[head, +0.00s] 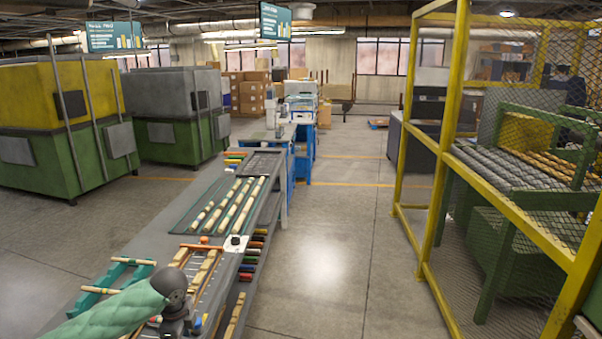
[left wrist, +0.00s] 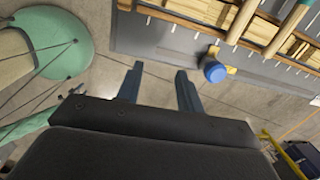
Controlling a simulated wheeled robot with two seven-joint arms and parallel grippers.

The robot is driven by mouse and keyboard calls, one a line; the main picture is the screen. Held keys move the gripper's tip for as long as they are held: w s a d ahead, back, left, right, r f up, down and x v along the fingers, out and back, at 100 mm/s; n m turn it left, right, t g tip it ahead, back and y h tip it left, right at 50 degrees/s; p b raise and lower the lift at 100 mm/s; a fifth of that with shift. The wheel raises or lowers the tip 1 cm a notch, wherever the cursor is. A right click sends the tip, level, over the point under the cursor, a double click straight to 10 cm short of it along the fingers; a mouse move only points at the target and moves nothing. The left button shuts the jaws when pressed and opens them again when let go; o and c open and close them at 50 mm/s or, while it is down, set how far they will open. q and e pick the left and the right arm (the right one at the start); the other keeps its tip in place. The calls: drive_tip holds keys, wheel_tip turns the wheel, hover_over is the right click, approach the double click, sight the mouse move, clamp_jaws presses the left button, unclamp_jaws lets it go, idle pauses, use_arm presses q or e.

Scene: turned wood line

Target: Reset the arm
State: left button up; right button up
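My left arm, in a green quilted sleeve, comes in from the lower left in the head view, and its dark wrist (head: 174,300) is over the near end of the grey workbench (head: 150,240). In the left wrist view my left gripper (left wrist: 160,72) has its two dark fingers apart, with nothing between them but the floor behind. The bench edge with wooden pieces shows beyond the fingers at the top. My right gripper is in neither view.
Turned wooden rods (head: 240,206) lie on a dark mat on the bench. A green rack (head: 112,278) stands at its near left. A yellow mesh cage (head: 432,160) stands at the right, green machines (head: 60,150) at the left. The concrete aisle (head: 330,240) is clear.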

use_arm(q)
drive_tip(key=s+d+f+n+t+h, duration=0.1)
drive_tip(key=s+d+f+n, duration=0.2)
drive_tip(key=s+d+f, duration=0.35)
drive_tip(key=s+d+f+n+t+h, duration=0.1)
drive_tip(key=s+d+f+n+h, duration=0.15)
drive_tip(key=s+d, duration=0.6)
drive_tip(key=s+a+f+n+y, duration=0.1)
drive_tip(key=s+a+n, duration=0.3)
drive_tip(key=s, duration=0.5)
drive_tip(key=s+a+f+n+y, duration=0.1)
drive_tip(key=s+f+n+y, duration=0.1)
drive_tip(key=s+n, duration=0.65)
wheel_tip(320, 180, down, 25)
drive_tip(key=d+m, duration=0.1)
drive_tip(key=m, duration=0.1)
drive_tip(key=s+f, duration=0.3)
drive_tip(key=f, duration=0.8)
drive_tip(key=s+f+g, duration=0.1)
drive_tip(key=s+f, duration=0.3)
drive_tip(key=f, duration=0.7)
drive_tip(key=shift+s+d+f, duration=0.25)
drive_tip(key=shift+d+f, duration=0.05)
drive_tip(key=shift+d, duration=0.05)
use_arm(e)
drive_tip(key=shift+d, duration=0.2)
